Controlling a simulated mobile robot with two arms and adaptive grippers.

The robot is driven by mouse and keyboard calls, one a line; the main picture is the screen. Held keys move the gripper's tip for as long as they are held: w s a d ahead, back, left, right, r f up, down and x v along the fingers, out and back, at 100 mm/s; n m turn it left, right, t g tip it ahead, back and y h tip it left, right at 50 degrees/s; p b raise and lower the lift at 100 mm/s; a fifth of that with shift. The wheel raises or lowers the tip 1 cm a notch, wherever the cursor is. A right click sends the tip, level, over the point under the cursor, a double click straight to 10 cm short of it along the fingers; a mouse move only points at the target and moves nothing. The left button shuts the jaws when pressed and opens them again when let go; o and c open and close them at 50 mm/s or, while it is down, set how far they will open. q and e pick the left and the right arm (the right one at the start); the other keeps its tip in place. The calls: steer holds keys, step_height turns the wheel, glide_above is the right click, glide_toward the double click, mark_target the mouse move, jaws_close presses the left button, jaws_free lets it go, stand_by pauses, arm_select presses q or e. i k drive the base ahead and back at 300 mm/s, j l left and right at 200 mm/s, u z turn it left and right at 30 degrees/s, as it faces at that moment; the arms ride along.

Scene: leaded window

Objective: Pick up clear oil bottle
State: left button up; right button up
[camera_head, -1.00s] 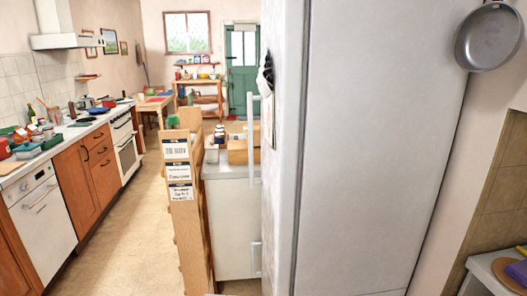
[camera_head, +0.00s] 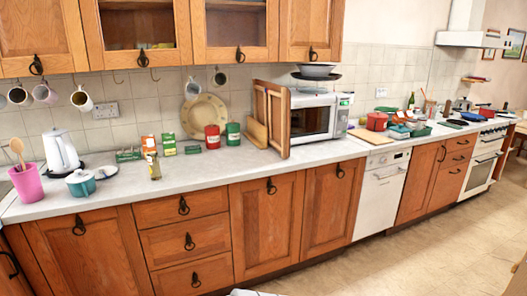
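A small clear bottle with yellowish contents (camera_head: 154,168), which looks like the oil bottle, stands upright on the pale countertop (camera_head: 220,172). It is near the counter's front edge, just in front of small orange and green boxes. A darker green bottle (camera_head: 411,101) stands far down the counter to the right. Neither of my grippers shows in the view, so nothing is seen touching the bottle.
A white kettle (camera_head: 61,153), teal pot (camera_head: 80,184) and pink utensil pot (camera_head: 27,183) stand left of the bottle. Red (camera_head: 212,137) and green canisters (camera_head: 233,134) and a microwave (camera_head: 318,117) stand right. Wall cupboards hang above. Floor (camera_head: 420,262) is clear at right.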

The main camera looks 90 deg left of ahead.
mark_target(152, 153)
steer(key=u, duration=3.6)
steer(key=i, duration=0.1)
